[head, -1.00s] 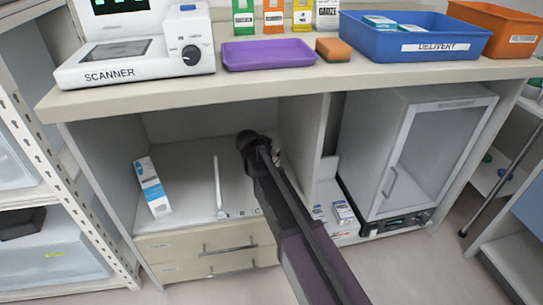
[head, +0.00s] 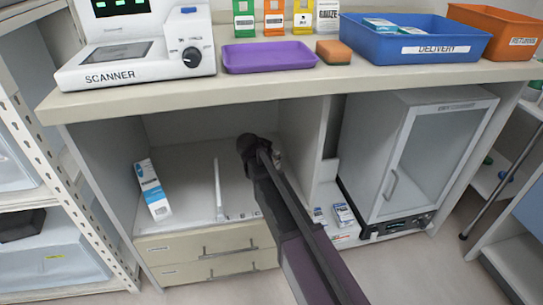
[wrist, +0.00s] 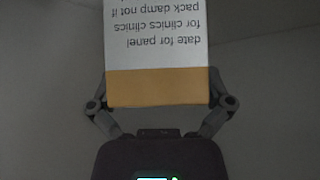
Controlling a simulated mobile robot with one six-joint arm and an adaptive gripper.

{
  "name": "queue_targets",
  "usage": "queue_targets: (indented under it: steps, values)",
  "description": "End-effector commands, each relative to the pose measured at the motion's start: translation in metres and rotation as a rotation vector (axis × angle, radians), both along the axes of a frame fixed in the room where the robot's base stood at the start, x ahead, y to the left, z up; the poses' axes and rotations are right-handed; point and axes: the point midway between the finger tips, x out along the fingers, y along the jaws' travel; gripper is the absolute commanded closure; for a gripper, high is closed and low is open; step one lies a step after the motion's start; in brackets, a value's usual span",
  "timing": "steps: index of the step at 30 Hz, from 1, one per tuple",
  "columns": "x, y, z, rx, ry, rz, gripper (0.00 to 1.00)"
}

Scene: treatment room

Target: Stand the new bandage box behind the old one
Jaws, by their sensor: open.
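In the wrist view a white box (wrist: 158,45) with an orange-yellow band and upside-down print stands between the fingers of my gripper (wrist: 158,85). The fingers are open, one along each side of it; whether they touch it I cannot tell. In the head view my arm reaches into the open compartment under the counter, and my fingers and this box are hidden behind the arm. A white and blue box (head: 152,190) stands slightly tilted in the picture at the left of that compartment. Its print is too small to read, so I cannot tell which box is old or new.
A thin upright divider (head: 218,190) stands on the compartment floor (head: 190,212), left of my arm. The counter (head: 300,82) overhangs above. A side wall (head: 303,140) bounds the compartment on the right, with a glass-door cabinet (head: 425,150) beyond. Floor between the white and blue box and divider is clear.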

Motion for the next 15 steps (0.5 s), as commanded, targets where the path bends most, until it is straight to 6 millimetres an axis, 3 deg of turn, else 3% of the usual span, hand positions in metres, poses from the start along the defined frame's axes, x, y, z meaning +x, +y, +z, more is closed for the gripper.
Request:
queue_targets:
  steps: [15]
  values:
    - [-0.020, 0.011, 0.029, 0.000, -0.001, 0.001, 0.00]
